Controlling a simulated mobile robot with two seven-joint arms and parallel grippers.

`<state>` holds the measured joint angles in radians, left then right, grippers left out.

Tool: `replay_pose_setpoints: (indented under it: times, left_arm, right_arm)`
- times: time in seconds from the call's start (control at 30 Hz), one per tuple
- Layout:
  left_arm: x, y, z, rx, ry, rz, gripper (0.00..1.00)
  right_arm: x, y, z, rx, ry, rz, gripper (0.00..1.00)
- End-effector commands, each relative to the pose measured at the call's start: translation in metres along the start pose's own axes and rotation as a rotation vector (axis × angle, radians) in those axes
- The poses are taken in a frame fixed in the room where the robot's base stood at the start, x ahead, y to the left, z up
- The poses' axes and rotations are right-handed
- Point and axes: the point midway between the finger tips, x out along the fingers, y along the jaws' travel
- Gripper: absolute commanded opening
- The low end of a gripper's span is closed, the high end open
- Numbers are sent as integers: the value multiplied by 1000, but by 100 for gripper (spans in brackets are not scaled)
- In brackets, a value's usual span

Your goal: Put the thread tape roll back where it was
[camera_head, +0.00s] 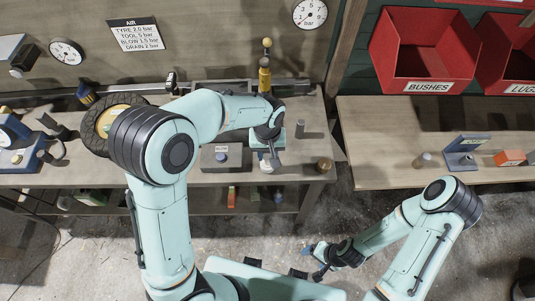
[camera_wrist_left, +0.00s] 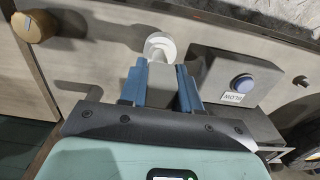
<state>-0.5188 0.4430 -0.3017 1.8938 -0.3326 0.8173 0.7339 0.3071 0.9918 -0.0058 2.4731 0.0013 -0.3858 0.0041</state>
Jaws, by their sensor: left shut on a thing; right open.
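The white thread tape roll (camera_head: 266,168) is at my left gripper's fingertips, over the front part of the left bench. In the left wrist view the roll (camera_wrist_left: 160,45) shows as a white round piece just beyond the two blue fingers. My left gripper (camera_head: 268,158) points down and is shut on it; it also shows in the left wrist view (camera_wrist_left: 163,82). A grey block-like part fills the space between the fingers. Whether the roll touches the bench I cannot tell. My right gripper (camera_head: 314,260) is open and empty, low over the floor.
A grey button box (camera_head: 222,157) stands left of my left gripper. A grey peg (camera_head: 300,129) and a brown knob (camera_head: 324,165) are to its right. A yellow-topped fitting (camera_head: 265,75) stands behind. A gap separates this bench from the right bench (camera_head: 385,160).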

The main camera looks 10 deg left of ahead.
Motion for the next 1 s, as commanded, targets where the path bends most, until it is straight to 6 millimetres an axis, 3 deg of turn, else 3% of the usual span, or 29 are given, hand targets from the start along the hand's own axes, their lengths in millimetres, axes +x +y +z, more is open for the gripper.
replay_pose_setpoints:
  times: [0.1,0.5,0.53,0.6,0.87,1.0]
  left_arm:
    - [12,0,0,1,-1,0,0]
    - [17,0,1,1,0,1,0]
    - [16,0,0,1,0,1,42]
    - [15,0,0,1,0,1,57]
    - [14,0,0,1,0,1,57]
    - [5,1,0,1,3,3,57]
  right_arm:
    - [1,1,1,0,-1,0,75]
    - [5,3,3,1,-4,1,75]
    - [4,2,2,1,-3,1,75]
    - [4,2,2,1,-3,1,75]
    - [3,2,2,1,-2,1,75]
    - [0,0,0,0,0,0,75]
